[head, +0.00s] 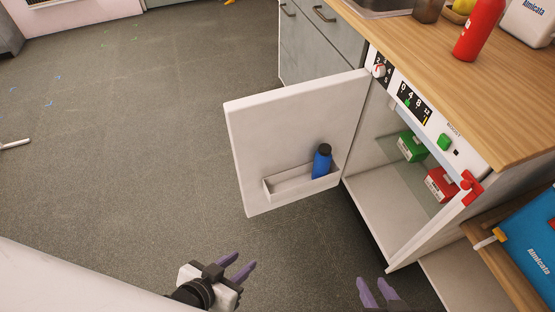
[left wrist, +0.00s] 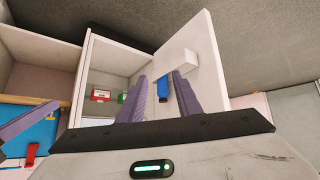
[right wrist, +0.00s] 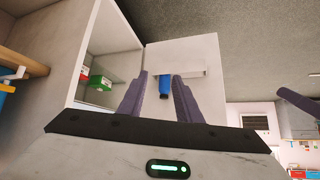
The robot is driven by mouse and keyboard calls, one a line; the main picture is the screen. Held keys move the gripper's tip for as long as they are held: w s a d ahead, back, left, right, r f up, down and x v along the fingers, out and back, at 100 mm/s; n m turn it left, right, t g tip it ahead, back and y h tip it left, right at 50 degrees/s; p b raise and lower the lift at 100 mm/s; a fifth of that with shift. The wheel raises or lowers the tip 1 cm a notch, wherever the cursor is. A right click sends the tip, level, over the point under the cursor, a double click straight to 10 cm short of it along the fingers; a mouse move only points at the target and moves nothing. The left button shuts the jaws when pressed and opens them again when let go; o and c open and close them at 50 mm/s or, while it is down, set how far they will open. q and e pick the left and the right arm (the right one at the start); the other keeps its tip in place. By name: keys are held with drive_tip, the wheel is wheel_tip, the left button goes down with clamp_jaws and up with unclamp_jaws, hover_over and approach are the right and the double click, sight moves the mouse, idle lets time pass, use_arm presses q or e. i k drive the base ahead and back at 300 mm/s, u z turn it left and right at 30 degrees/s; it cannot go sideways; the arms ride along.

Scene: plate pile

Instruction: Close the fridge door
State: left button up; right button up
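The white fridge door (head: 285,120) stands wide open, swung out to the left of the fridge body. Its inner side faces me, with a shelf bin (head: 280,184) holding a blue bottle (head: 321,163). The fridge interior (head: 385,195) is open to view, with a green box (head: 411,147) and a red box (head: 440,185) on a glass shelf. My left gripper (head: 238,266) is low in front of the door, apart from it, with its purple fingers spread and empty. My right gripper (head: 378,293) is at the bottom edge, below the fridge opening, also open and empty.
A wooden counter (head: 470,80) with a red bottle (head: 480,28) runs above the fridge. A blue case (head: 530,245) lies on a wooden shelf at the right. Grey drawers (head: 320,45) stand behind the door. The floor (head: 120,150) left of the door is clear.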

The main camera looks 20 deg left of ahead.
sight(276, 136)
drive_tip(key=u, duration=1.7)
drive_tip(key=i, duration=3.25)
drive_tip(key=z, duration=4.2)
